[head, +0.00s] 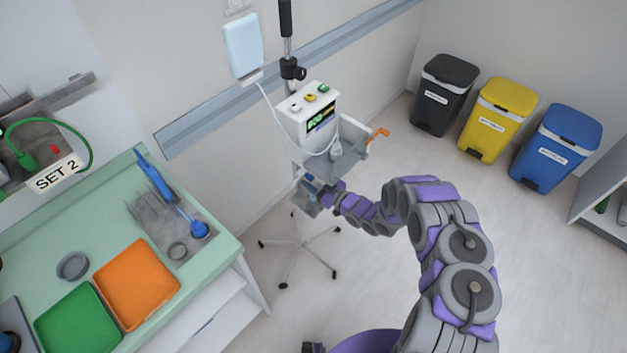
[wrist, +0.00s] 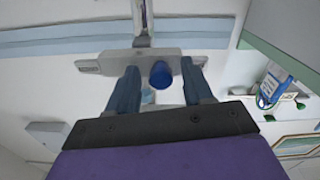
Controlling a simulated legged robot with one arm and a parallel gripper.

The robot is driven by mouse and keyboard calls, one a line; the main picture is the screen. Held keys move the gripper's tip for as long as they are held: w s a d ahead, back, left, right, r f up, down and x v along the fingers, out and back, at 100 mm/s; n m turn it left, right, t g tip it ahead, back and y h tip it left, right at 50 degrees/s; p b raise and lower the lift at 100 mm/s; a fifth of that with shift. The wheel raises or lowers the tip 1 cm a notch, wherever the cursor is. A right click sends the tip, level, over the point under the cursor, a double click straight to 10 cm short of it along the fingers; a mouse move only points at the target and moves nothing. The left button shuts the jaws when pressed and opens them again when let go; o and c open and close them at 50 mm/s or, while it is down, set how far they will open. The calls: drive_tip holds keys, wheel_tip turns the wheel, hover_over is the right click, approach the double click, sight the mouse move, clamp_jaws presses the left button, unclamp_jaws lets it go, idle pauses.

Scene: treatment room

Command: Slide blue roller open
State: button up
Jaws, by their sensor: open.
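The blue roller (wrist: 160,75) shows in the wrist view as a small round blue piece at the lower edge of a pale grey housing (wrist: 105,66). My gripper (wrist: 159,67) is open, with one finger on each side of the roller. Gaps show between the roller and both fingers; I cannot tell whether the fingertips touch the housing. In the head view my gripper (head: 323,191) is at the pole of the wheeled stand, below the white pump (head: 308,112). The roller is too small to make out clearly there.
A fluid bag (head: 243,45) hangs from the stand, with its tube running down. A grey basket with an orange clamp (head: 378,134) is just above my gripper. A green counter (head: 215,255) with trays stands left. Several bins stand back right; the floor between is clear.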

clamp_jaws()
idle(0.4)
